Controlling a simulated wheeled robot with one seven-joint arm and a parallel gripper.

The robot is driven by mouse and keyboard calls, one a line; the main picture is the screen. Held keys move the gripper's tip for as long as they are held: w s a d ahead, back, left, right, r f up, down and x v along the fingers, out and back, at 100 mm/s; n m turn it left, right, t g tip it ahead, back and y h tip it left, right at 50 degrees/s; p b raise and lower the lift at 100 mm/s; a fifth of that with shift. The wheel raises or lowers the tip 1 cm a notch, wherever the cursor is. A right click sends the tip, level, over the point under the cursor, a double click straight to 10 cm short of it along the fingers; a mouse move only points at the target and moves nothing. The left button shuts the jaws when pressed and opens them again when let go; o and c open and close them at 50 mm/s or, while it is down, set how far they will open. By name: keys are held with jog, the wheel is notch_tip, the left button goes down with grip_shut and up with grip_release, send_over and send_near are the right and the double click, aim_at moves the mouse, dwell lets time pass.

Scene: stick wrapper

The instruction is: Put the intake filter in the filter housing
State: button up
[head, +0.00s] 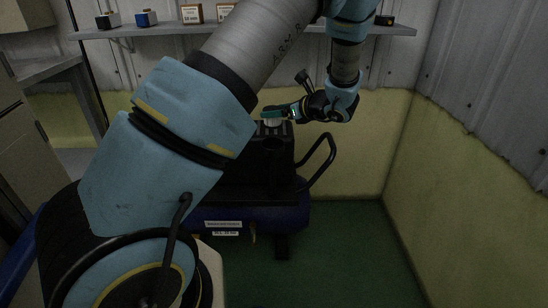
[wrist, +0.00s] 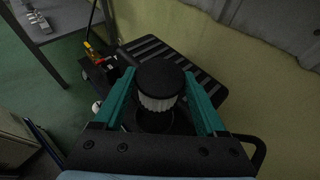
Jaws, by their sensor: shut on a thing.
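The intake filter (wrist: 160,102) has a white pleated body and a round black cap. It stands between the two teal fingers of my gripper (wrist: 159,76), which is shut on it. In the head view, my gripper (head: 276,114) reaches in from the right over the black top of the compressor, with the white filter (head: 272,122) under its fingers. A dark round rim, apparently the filter housing (wrist: 155,122), shows beside the filter's lower part in the wrist view. The filter hides part of it, and I cannot tell whether the filter touches it.
The compressor has a blue tank (head: 290,217) and a black loop handle (head: 318,163) at its right. A ribbed black cover (wrist: 200,78) lies behind the filter. A wall shelf (head: 160,30) with small boxes is above. Green floor (head: 345,250) is clear at right.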

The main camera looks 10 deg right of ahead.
notch_tip(320, 180, down, 10)
jog(key=shift+r, duration=0.2)
jog(key=shift+b, duration=0.3)
jog(key=shift+f, duration=0.15)
jog(key=o, duration=1.3)
